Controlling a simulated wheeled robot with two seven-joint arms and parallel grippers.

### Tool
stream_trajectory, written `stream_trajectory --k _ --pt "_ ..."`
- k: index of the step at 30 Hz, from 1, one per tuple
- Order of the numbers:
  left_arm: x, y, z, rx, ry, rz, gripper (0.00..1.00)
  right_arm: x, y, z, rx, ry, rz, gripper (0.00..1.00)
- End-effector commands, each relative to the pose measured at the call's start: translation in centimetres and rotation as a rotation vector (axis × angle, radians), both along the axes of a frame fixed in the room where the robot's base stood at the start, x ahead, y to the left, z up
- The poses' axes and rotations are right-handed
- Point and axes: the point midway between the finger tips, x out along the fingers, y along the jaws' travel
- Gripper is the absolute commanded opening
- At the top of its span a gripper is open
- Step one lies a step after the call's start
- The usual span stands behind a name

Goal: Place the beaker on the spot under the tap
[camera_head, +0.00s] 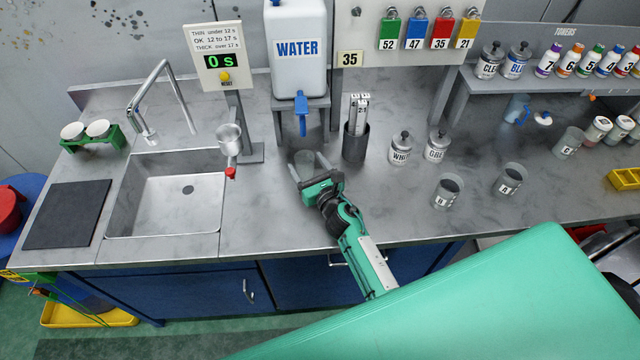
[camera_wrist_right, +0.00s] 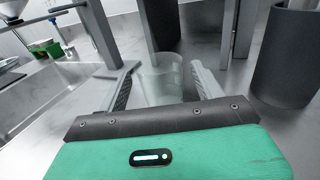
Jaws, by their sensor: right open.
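The beaker (camera_head: 304,159) is clear and pale, and stands upright on the grey counter below the blue tap (camera_head: 301,117) of the white water tank (camera_head: 299,62). My right gripper (camera_head: 308,167) is open at the beaker, with one finger on each side of it. In the right wrist view the beaker (camera_wrist_right: 161,80) shows between the spread fingers, with gaps visible beside it. The spot under the tap cannot be made out; the beaker and gripper cover that area. My left gripper is not in view.
A dark holder (camera_head: 356,142) with strips stands right of the beaker. A viscosity cup (camera_head: 229,138) hangs on a stand to the left, near the sink (camera_head: 170,194). Lidded jars (camera_head: 401,148) and toner beakers (camera_head: 447,190) stand farther right. The counter's front strip is mostly clear.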

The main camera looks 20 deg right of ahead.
Motion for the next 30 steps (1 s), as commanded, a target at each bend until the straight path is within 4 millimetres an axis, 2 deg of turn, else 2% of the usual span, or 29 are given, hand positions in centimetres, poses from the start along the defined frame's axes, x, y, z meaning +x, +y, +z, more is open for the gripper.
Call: stream_trajectory --k 1,6,12,18,30 --pt "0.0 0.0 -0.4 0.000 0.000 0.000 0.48 -1.1 -0.2 -0.3 -0.002 0.002 0.001 0.68" --pt "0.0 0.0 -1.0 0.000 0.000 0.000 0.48 -4.2 -0.5 -0.3 -0.001 0.002 0.001 0.68" --pt "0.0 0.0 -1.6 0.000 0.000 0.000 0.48 -6.9 -0.8 -0.2 0.000 0.001 0.000 0.68" --pt "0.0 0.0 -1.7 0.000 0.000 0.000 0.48 -8.0 -0.9 -0.1 0.000 0.000 0.000 0.68" --pt "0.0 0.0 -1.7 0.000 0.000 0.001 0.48 -8.1 -0.9 0.0 0.000 0.000 0.000 0.68"
